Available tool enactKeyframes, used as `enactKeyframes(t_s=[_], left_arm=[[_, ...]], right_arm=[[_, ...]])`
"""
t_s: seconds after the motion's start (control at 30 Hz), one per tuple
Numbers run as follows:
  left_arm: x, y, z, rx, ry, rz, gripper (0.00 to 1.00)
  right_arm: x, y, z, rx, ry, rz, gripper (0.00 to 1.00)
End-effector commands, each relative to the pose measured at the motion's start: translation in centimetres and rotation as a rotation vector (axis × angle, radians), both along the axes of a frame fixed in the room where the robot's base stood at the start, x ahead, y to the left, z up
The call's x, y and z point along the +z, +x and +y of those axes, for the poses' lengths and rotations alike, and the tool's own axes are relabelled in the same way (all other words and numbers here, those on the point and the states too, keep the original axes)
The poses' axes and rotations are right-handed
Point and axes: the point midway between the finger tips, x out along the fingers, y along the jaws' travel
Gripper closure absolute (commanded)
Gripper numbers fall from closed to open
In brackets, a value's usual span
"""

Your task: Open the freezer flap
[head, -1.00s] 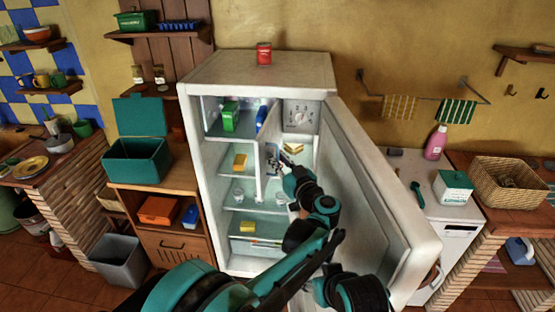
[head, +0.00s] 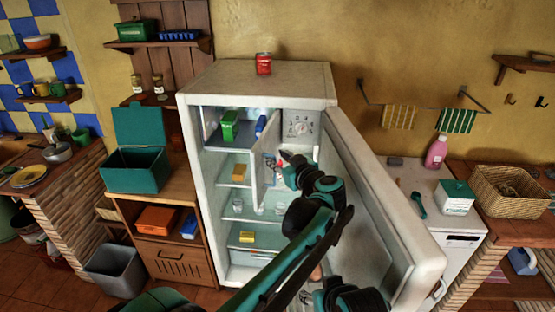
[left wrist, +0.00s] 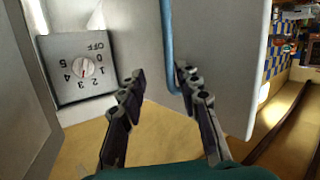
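The freezer flap (head: 264,192) is a pale panel inside the open fridge, standing swung out from the freezer compartment (head: 213,128). In the left wrist view the flap (left wrist: 225,60) carries a blue bar handle (left wrist: 168,40). My left gripper (head: 287,158) is at the flap, right of its face. In the left wrist view its fingers (left wrist: 158,92) are spread apart, with the handle's lower end between them, close to the right finger. I cannot tell whether they touch.
The fridge door (head: 375,185) stands wide open to the right of my arm. A dial panel (head: 300,123) is beside the freezer compartment. A green item (head: 230,125) and a blue item (head: 261,126) stand inside. A red can (head: 263,64) is on top.

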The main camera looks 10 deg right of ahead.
Motion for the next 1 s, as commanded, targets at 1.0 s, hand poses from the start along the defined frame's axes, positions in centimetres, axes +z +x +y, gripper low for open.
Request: enactKeyframes(t_s=[1.0], left_arm=[[0.4, -3.9, -5.3, -0.004, 0.004, -0.003, 0.84]], right_arm=[[0.6, 0.0, 0.0, 0.0, 0.0, 0.0, 0.5]])
